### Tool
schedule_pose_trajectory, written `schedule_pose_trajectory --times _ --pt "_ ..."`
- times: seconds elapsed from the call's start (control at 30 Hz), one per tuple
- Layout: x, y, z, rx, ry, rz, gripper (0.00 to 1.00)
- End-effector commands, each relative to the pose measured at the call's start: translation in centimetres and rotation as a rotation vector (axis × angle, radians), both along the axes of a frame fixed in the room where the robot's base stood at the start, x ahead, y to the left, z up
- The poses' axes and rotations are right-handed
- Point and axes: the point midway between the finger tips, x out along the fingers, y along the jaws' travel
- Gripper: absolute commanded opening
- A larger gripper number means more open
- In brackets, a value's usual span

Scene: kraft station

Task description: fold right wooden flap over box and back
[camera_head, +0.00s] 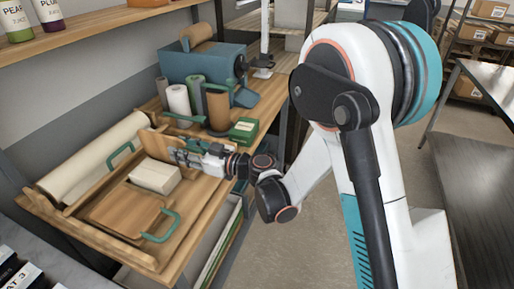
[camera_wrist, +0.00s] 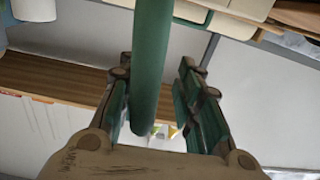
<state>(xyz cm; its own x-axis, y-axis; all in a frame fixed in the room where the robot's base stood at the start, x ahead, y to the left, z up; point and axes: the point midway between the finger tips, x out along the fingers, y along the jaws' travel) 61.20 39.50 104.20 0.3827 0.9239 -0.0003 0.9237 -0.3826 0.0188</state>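A pale cream box (camera_head: 155,176) sits in the wooden folding station (camera_head: 100,236). A wooden flap (camera_head: 155,145) stands tilted up beside the box, on the side where my gripper (camera_head: 184,156) is. My gripper partly hides this flap and its handle. In the wrist view a green bar (camera_wrist: 153,60), seemingly a handle, runs between the two fingers of my gripper (camera_wrist: 157,85). The fingers stand apart, with a narrow gap on each side of the bar. Another wooden flap (camera_head: 122,208) with a green handle (camera_head: 162,229) lies flat at the front.
A long paper roll (camera_head: 95,160) lies along the wall. Upright rolls (camera_head: 179,104), a blue dispenser (camera_head: 205,64) and a green box (camera_head: 243,131) stand behind my gripper. A dark table (camera_head: 480,190) is at the right; open floor lies between.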

Motion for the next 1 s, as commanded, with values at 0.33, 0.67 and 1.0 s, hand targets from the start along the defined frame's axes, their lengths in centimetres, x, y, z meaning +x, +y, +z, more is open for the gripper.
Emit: schedule_pose_trajectory --times 0.33,0.67,1.0 --pt "-2.0 -4.9 0.1 -0.001 -0.002 -0.003 0.31" --pt "-4.2 -10.4 0.0 0.000 -0.001 -0.004 0.31" --pt "-5.5 -13.3 1.0 -0.055 0.074 -0.016 0.31"
